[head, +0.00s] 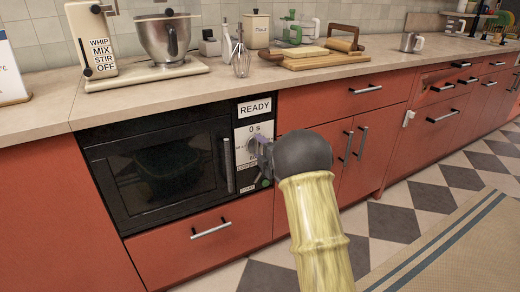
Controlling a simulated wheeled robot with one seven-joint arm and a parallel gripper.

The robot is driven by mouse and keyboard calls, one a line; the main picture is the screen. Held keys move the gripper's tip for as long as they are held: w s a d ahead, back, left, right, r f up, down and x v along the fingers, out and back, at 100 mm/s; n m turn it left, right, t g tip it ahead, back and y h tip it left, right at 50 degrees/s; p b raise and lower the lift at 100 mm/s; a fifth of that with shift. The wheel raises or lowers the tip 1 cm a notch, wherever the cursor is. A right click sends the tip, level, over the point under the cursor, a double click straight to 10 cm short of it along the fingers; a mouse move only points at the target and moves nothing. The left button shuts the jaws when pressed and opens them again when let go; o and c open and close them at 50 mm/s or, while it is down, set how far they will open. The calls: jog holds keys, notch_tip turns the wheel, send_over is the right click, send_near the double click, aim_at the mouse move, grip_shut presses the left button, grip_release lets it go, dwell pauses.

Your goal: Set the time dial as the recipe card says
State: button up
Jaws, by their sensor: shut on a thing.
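The black microwave (165,172) is built into the red cabinets under the counter. Its pale control panel (240,132) is to the right of its door, with a "READY" sign (254,107) above. The panel reads "0 s" at the top of the dial markings. My gripper (256,150) is at the panel, shut on the time dial (252,144), which it partly hides. The lower markings are partly covered by my gripper. A green button (265,183) shows below it. The recipe card (10,68) stands at the far left, cut off by the picture edge; its recipe text is not readable.
A stand mixer (162,40) with a "WHIP MIX STIR OFF" lever plate is on the counter. A whisk (241,62), a Flour canister (257,30) and a wooden board (325,60) stand farther right. The microwave door handle (226,165) is just left of my gripper. Checkered floor is open at right.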

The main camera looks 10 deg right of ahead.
jog(key=m+p, duration=0.1)
jog(key=m, duration=0.3)
jog(key=m+p, duration=0.2)
jog(key=m, duration=0.2)
jog(key=shift+m, duration=0.4)
jog(key=m+p, duration=0.2)
jog(key=m, duration=0.3)
jog(key=shift+m+p, duration=0.9)
jog(key=shift+m, duration=0.8)
jog(key=shift+f, duration=0.1)
jog(key=o, duration=1)
jog(key=shift+s, duration=0.1)
